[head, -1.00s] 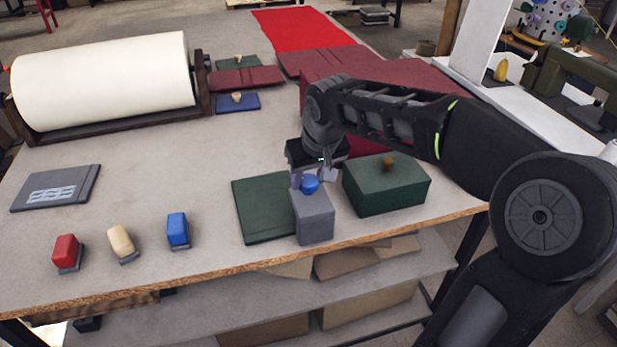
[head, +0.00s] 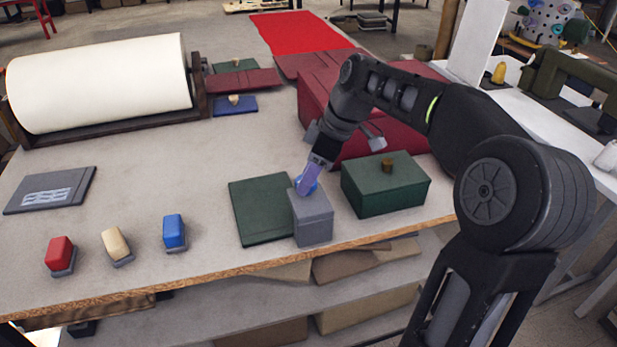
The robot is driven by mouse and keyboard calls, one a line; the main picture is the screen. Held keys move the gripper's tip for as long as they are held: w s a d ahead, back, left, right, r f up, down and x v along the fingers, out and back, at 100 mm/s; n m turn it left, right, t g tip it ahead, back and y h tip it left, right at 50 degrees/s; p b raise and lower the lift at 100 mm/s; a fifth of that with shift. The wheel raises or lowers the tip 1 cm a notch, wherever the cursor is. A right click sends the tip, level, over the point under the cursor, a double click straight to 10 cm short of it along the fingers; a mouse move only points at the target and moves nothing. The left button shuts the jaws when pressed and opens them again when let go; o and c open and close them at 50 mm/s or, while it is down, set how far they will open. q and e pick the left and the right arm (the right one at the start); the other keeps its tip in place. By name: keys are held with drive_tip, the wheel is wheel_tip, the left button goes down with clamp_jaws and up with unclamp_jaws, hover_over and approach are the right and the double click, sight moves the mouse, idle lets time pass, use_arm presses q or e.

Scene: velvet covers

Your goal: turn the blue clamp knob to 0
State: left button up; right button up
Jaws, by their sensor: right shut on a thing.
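The blue clamp knob (head: 299,184) sits on top of a grey block (head: 313,222) near the table's front edge. My right gripper (head: 308,182) comes down on it from the upper right, tilted, and is shut on the knob. Its fingers cover most of the knob, and I cannot make out any marking or the 0. My left gripper is not in view.
A dark green flat cover (head: 258,212) lies left of the grey block, and a green box (head: 385,190) with a brown knob stands close on its right. Red (head: 60,252), cream (head: 116,243) and blue (head: 173,231) blocks stand at the front left.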

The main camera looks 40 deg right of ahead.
drive_tip(key=n, duration=0.2)
drive_tip(key=n+g+y, duration=0.1)
drive_tip(key=n, duration=0.2)
drive_tip(key=shift+w+d+g, duration=0.1)
drive_tip(key=shift+g, duration=0.2)
drive_tip(key=o, duration=1.3)
drive_tip(key=shift+o, duration=0.2)
drive_tip(key=p+v, duration=0.8)
